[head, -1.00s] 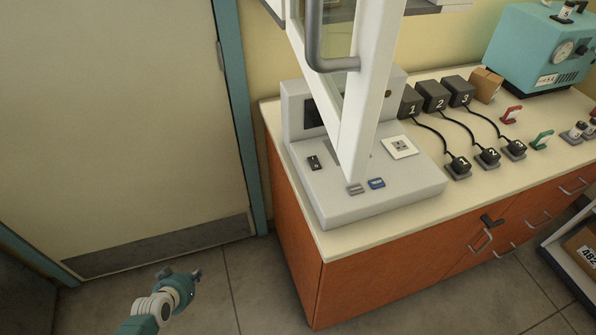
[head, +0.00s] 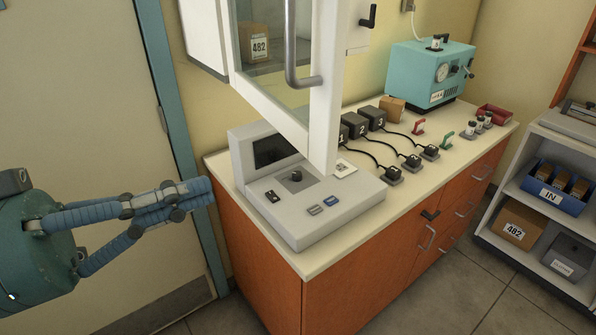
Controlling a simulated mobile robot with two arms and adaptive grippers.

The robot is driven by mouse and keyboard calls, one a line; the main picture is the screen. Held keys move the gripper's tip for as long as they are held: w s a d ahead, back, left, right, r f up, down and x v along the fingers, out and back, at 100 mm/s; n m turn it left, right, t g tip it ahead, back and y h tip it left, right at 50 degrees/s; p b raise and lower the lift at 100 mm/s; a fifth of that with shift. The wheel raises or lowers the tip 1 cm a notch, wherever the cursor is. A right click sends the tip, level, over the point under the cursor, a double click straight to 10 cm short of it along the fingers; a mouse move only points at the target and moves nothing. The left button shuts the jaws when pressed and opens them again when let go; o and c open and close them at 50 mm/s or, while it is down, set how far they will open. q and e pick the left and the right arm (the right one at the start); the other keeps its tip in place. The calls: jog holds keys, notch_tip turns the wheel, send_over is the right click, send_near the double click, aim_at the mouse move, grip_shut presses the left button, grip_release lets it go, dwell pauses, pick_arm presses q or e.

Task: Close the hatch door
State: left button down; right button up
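The hatch door (head: 324,100) is a white frame with a glass pane. It stands open, swung out from the white wall cabinet over the counter. Its long grey bar handle (head: 290,50) is on the side facing me. A box labelled 482 (head: 260,43) shows through the glass. My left gripper (head: 207,192) is at the left, in front of the room door and left of the hatch door, apart from it. Its two blue ribbed fingers meet at the tips with nothing visible between them. My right gripper is not in view.
Below the hatch door a grey device with a screen (head: 310,195) sits on the counter (head: 300,262). Several numbered black adapters and a teal machine (head: 430,70) stand further right. A shelf (head: 520,225) with boxes is at the far right.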

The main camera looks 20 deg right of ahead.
aim_at(310, 157)
pick_arm(q)
jog(key=shift+s+p+x, duration=0.15)
jog(key=shift+p+x, duration=2.65)
jog(key=shift+x, duration=0.8)
jog(key=shift+s+p+x, duration=0.2)
jog(key=shift+p+x, duration=2.55)
jog(key=shift+x, duration=0.85)
jog(key=shift+w+d, duration=0.1)
jog(key=shift+d, duration=0.05)
